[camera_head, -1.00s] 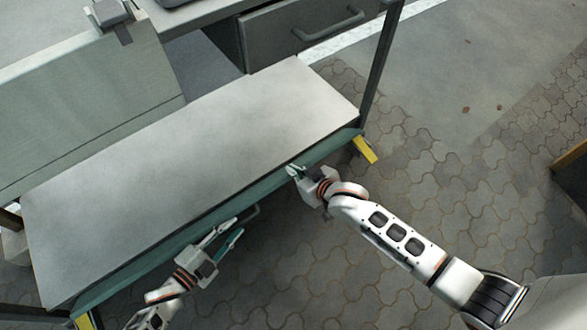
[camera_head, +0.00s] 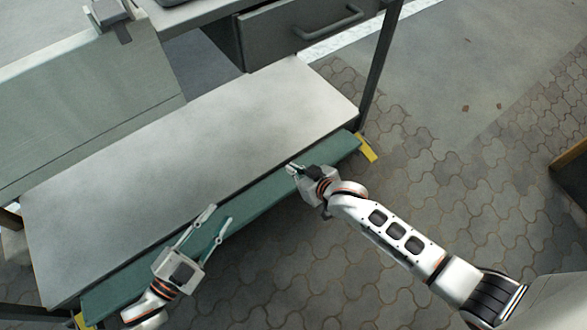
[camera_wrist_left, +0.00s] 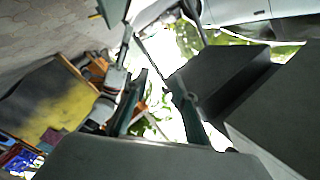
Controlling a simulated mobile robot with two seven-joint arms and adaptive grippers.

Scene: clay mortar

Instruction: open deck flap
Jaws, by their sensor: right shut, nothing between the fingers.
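The deck flap (camera_head: 265,195) is the long green panel along the front edge of the pale grey deck (camera_head: 190,165); it stands tilted outward, its green face showing as a wide strip. My left gripper (camera_head: 221,214) is open, its two fingers spread over the left-middle part of the flap with nothing between them. In the left wrist view its open fingers (camera_wrist_left: 158,78) also show. My right gripper (camera_head: 293,170) is shut and empty, at the flap's right-middle part. Whether either gripper touches the flap cannot be told.
A yellow piece (camera_head: 367,149) sits at the deck's right front corner, and another shows at the lower left. A grey drawer (camera_head: 305,30) with a handle is above the deck at the back. A grey panel (camera_head: 85,100) stands behind the deck. The paved floor (camera_head: 440,190) at right is mostly clear.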

